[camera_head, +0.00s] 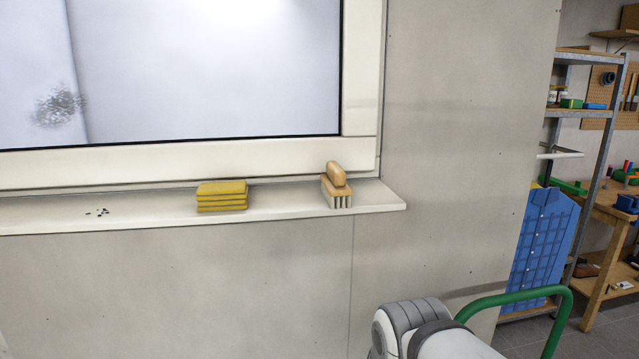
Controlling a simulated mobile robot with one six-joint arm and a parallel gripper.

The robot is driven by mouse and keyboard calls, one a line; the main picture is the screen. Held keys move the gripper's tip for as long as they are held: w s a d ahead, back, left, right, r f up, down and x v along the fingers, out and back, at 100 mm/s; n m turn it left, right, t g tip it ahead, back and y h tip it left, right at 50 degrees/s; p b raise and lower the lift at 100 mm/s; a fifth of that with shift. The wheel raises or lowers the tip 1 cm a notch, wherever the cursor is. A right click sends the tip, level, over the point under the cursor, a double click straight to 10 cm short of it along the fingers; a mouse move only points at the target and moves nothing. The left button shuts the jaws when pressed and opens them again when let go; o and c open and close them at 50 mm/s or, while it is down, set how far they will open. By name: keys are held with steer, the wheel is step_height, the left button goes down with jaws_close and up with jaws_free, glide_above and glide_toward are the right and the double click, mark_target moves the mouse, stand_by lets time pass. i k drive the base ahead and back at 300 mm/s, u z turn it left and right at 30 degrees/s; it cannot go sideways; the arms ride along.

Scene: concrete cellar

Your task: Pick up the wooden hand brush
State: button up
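The wooden hand brush (336,182) stands on the white window sill (290,207), near the sill's right end. It has a rounded wooden grip on top, a wooden block and pale bristles facing down. Nothing touches it from above. My gripper is not in view. Only a grey and white part of my arm shows at the bottom, below and right of the brush.
A stack of yellow cloths or sponges (222,196) lies on the sill left of the brush. Small dark specks (97,212) lie further left. A green tubular rail (515,296) curves at lower right. Metal shelving (590,130) and a wooden workbench (607,215) stand beyond the wall.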

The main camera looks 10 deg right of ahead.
mark_target(334, 188)
steer(key=z, duration=0.2)
steer(key=k, duration=0.5)
steer(key=u, duration=1.85)
steer(key=k, duration=0.8)
steer(key=z, duration=1.25)
steer(key=i, duration=1)
